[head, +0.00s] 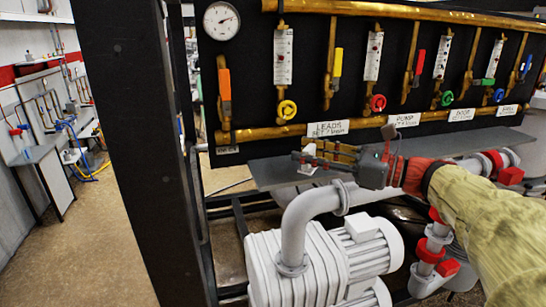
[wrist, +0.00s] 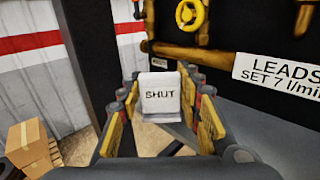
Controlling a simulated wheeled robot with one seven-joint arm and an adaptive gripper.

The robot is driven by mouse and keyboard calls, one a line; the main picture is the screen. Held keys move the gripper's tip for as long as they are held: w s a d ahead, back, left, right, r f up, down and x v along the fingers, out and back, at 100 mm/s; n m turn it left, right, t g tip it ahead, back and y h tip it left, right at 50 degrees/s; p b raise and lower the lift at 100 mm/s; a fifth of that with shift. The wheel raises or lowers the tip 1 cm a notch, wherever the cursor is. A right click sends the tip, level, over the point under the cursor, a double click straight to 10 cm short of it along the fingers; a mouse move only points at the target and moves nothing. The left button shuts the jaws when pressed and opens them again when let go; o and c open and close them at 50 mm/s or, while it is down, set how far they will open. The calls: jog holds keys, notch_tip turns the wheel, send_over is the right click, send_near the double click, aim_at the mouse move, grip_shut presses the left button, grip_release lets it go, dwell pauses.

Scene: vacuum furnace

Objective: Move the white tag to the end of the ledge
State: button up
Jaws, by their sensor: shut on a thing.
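The white tag (wrist: 160,98) reads "SHUT" and stands upright between my fingertips in the wrist view. In the head view it shows as a small white shape (head: 308,167) at the tips of my fingers. My gripper (head: 304,157) reaches in from the right and is shut on the tag. The grey ledge (head: 265,174) runs below the black panel, and my gripper is over its left part, near the left end. I cannot tell whether the tag touches the ledge.
Above the ledge are brass pipes, flowmeters and coloured valve wheels, such as the yellow wheel (head: 287,109), with a LEADS placard (head: 328,128). A white pump (head: 320,262) stands below. A black post (head: 125,150) rises left of the ledge.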

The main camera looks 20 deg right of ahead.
jog(key=p+x, duration=0.1)
jog(key=x, duration=0.7)
jog(key=shift+w, duration=0.15)
jog(key=f, duration=0.1)
jog(key=f+p, duration=0.1)
jog(key=shift+w+a+f, duration=0.25)
jog(key=shift+a+f, duration=0.1)
jog(key=shift+d+f, duration=0.1)
jog(key=shift+f, duration=0.3)
jog(key=shift+f, duration=0.1)
jog(key=shift+f, duration=0.15)
jog(key=o, duration=0.9)
jog(key=shift+r, duration=0.2)
